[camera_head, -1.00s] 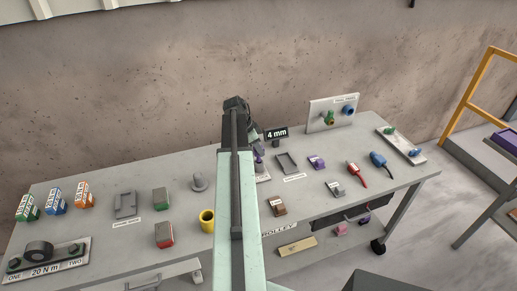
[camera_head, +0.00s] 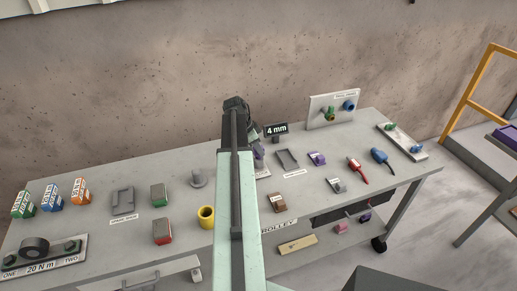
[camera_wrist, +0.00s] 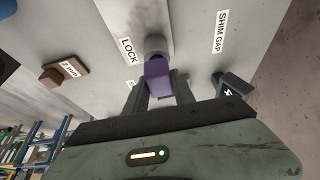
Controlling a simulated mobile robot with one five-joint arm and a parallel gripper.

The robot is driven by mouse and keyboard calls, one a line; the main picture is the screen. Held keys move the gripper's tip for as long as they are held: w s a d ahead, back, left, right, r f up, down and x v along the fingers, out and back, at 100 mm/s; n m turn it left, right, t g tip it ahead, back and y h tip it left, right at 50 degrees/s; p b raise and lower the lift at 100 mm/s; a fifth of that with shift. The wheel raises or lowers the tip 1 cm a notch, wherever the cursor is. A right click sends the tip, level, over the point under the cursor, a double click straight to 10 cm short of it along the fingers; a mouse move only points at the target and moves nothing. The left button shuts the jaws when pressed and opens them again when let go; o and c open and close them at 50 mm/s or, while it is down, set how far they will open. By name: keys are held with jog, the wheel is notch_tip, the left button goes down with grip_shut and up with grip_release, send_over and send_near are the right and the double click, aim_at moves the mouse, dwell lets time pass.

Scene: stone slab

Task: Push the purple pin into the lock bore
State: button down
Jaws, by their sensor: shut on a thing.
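In the wrist view the purple pin (camera_wrist: 158,80) sits between the two fingers of my gripper (camera_wrist: 160,92), which is shut on it. The pin's far end meets a grey round lock piece (camera_wrist: 155,44) beside the LOCK label (camera_wrist: 127,50). The pin looks roughly in line with this piece; how deep it sits in the bore cannot be told. In the head view my arm hides most of the lock, and a bit of purple (camera_head: 259,161) shows beside the arm.
The 4 mm display (camera_head: 276,130) stands behind my gripper. A grey tray (camera_head: 287,160), a purple block (camera_head: 317,158) and a brown block (camera_head: 277,202) lie to the right. A yellow cup (camera_head: 206,216) stands left of my arm.

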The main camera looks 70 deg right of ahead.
jog(key=shift+f+b, duration=0.9)
jog(key=shift+f, duration=0.1)
jog(key=c, duration=1)
grip_release()
jog(key=shift+o, duration=0.2)
jog(key=p+v, duration=0.7)
jog(key=shift+a+r, duration=0.15)
jog(key=shift+r, duration=0.2)
jog(key=shift+w, duration=0.15)
